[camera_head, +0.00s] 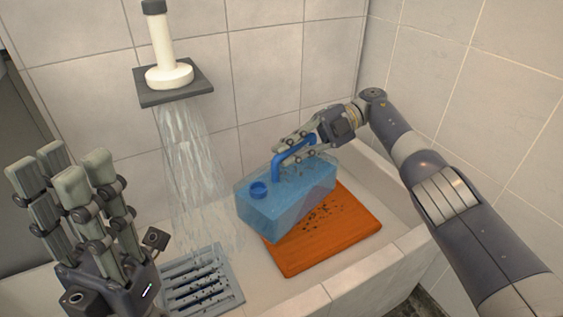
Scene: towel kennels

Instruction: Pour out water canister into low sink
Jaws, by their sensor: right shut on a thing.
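The water canister (265,213) is a see-through blue box with a blue handle on top and a round blue cap or spout (258,189) at its left end. It is over the orange mat in the low sink (366,270); I cannot tell whether it touches the mat. My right gripper (292,150) is shut on the canister's handle, coming from the right. My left gripper (85,190) is at the lower left, apart from the canister, its fingers pointing up and spread with nothing between them.
Water streams down (193,165) from a dark shelf (176,84) carrying a white fixture (168,62), left of the canister. A grey slotted drain grate (203,280) lies below. The orange mat (335,245) bears dark specks. Tiled walls close the back and right.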

